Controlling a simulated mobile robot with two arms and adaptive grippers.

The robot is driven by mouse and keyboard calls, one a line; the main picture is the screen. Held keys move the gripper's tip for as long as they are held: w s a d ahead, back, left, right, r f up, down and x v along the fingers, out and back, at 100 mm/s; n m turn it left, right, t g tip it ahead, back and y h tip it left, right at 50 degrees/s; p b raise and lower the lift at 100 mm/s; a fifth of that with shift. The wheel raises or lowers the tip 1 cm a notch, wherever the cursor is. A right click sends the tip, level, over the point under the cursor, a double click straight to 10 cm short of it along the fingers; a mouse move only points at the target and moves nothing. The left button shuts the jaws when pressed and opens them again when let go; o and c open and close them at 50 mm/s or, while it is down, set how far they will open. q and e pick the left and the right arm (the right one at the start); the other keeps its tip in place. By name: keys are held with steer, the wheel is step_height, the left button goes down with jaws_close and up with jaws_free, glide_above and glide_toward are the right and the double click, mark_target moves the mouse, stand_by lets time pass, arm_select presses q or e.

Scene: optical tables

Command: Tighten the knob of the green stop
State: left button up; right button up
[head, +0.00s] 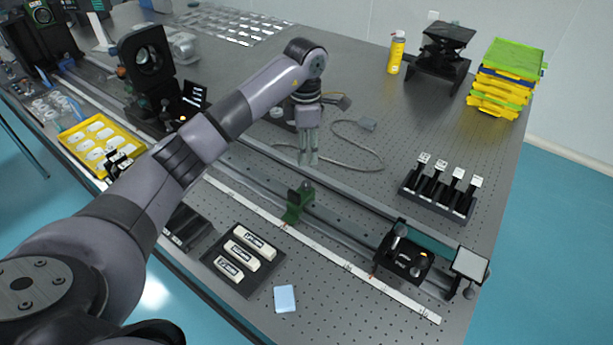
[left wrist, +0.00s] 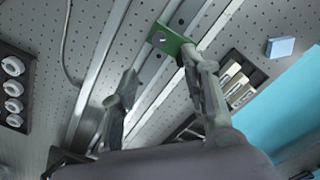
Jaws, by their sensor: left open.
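The green stop (head: 297,203) stands on the long rail in the middle of the table in the head view. In the left wrist view the green stop (left wrist: 169,37) is near the top centre, with a hole in its plate. Its knob is hard to make out, partly behind a finger. My left gripper (head: 308,162) points down above and slightly behind the stop in the head view. In the left wrist view its two fingers (left wrist: 160,80) are apart with nothing between them; the right finger overlaps the stop's edge. My right gripper is not in view.
The rail (head: 345,225) carries a black carriage (head: 404,253) on the right. A black block tray (head: 243,258) and a blue pad (head: 285,298) lie in front. A rack of posts (head: 440,188) stands behind right. A grey cable (head: 345,140) curls behind the gripper.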

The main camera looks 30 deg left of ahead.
mark_target(306, 183)
arm_select(q)
step_height(306, 183, down, 10)
steer(key=shift+w+f+p, duration=0.15)
steer(key=shift+p, duration=0.85)
steer(key=shift+f, duration=0.8)
jaws_close()
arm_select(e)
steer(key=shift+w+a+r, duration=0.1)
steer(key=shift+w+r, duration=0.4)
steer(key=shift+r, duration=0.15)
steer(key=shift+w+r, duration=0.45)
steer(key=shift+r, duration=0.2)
